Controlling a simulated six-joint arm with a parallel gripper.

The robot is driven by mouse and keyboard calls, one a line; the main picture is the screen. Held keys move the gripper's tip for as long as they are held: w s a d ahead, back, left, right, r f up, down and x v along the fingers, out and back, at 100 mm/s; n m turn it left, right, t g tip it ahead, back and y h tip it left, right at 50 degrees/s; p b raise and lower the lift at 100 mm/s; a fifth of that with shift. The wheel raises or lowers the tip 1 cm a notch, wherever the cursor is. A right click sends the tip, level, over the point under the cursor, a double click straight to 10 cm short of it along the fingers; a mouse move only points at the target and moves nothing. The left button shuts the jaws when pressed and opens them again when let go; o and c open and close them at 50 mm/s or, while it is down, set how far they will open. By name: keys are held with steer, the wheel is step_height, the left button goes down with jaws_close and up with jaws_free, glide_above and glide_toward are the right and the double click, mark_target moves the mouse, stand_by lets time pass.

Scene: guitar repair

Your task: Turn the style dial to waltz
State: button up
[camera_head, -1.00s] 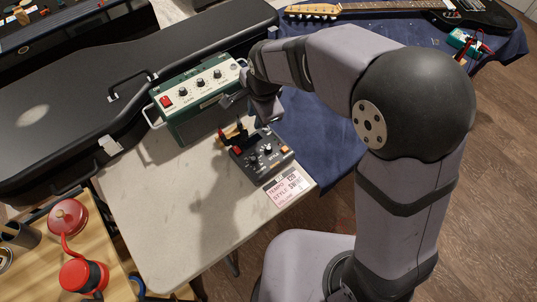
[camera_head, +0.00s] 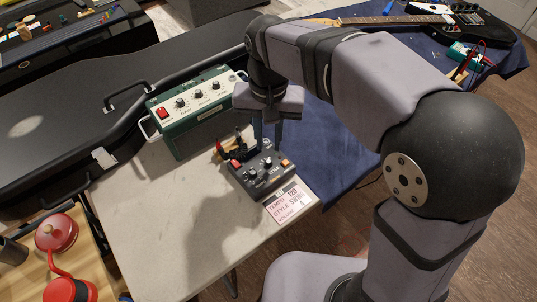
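A small black control box (camera_head: 262,177) with several knobs, a red button and an orange button sits near the table's right edge. A paper card (camera_head: 289,201) at its front edge shows a tempo line of 120, a style line that looks like "swing", and a small volume line. Which knob is the style dial is too small to tell. My gripper (camera_head: 268,136) points down over the back right of the box. The spread of its fingertips, and whether they touch a knob, cannot be made out. I see nothing held in it.
A green amplifier (camera_head: 196,112) with a red switch and knobs stands just behind the box. A black guitar case (camera_head: 60,130) lies behind and left. A blue cloth (camera_head: 335,155) lies right. The light tabletop (camera_head: 165,215) is bare at front left.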

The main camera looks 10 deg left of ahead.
mark_target(268, 161)
steer(key=shift+f, duration=3.6)
jaws_close()
